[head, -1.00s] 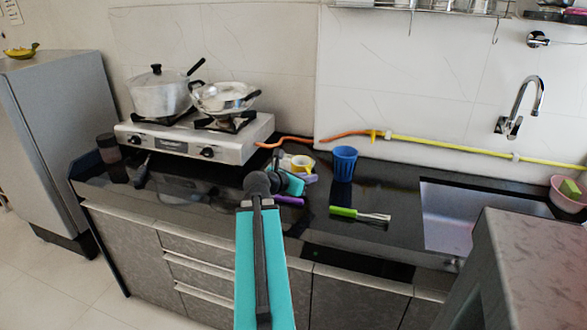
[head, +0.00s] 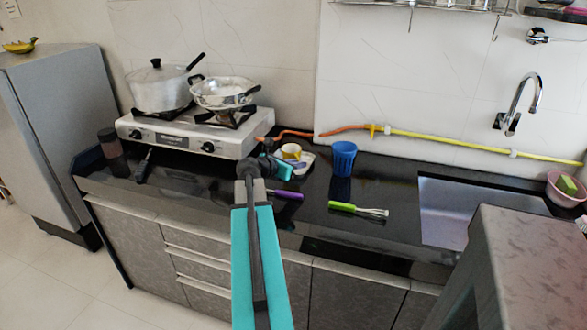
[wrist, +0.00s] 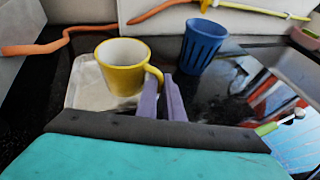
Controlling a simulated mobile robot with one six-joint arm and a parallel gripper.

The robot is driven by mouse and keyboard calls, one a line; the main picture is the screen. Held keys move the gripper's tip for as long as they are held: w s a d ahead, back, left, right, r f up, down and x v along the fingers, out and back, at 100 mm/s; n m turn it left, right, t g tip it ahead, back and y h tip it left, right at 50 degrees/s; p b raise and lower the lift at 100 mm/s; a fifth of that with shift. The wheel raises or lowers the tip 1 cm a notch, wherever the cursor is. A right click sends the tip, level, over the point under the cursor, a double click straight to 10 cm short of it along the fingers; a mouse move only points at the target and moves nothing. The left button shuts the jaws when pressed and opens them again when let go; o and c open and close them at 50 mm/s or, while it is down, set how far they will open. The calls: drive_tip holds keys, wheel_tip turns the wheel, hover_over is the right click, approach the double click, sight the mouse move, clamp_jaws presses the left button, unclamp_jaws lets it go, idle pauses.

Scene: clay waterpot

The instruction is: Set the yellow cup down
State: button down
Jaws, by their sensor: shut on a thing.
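The yellow cup (wrist: 118,72), white inside, stands upright at or just above a pale square tray (wrist: 82,92) on the dark counter. I cannot tell whether its base touches the tray. In the head view the cup (head: 290,152) is small and partly hidden by my arm. My gripper (wrist: 163,88) has its purple fingers closed on the cup's handle at the cup's right side. In the head view my gripper (head: 296,166) is partly hidden by its own teal body.
A blue cup (head: 342,158) stands close by on the right. A green-handled whisk (head: 357,210) and a purple-handled utensil (head: 286,194) lie nearer the front. The stove (head: 190,135) with two pots is left. An orange and yellow hose (wrist: 155,10) runs along the wall.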

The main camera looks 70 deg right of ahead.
sight(294, 158)
drive_tip(key=shift+w+d+f, duration=0.1)
drive_tip(key=shift+w+d, duration=1)
drive_tip(key=shift+f, duration=0.1)
drive_tip(key=shift+f, duration=1.7)
drive_tip(key=shift+f, duration=0.15)
drive_tip(key=c, duration=1.9)
unclamp_jaws()
